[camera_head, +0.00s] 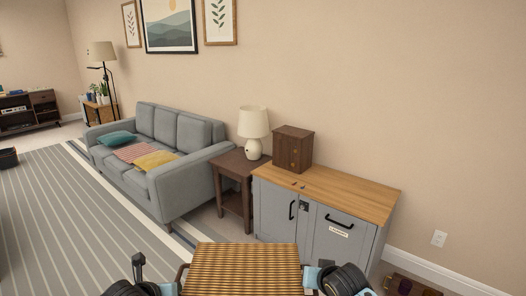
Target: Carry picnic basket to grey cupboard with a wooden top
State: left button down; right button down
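The picnic basket (246,269), with a brown woven lid, is at the bottom centre, close in front of me; its lower part is cut off by the frame. My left gripper (177,285) is at its left side handle and my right gripper (311,279) at its right side handle. Both appear shut on the basket, which is held level between them. The grey cupboard (343,243) with a wooden top (350,191) stands just beyond the basket, against the wall.
A dark wooden box (293,149) and small items stand on the cupboard's left end; the right part of the top is clear. A side table (233,167) with a lamp (253,126) and a grey sofa (188,134) are left. Bottles (405,287) lie low at right.

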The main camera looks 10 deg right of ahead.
aim_at(347, 186)
jog(key=z, duration=0.2)
jog(key=i, duration=1.2)
jog(key=z, duration=0.45)
jog(key=i, duration=1.05)
jog(key=z, duration=0.45)
jog(key=i, duration=1.2)
jog(key=z, duration=0.2)
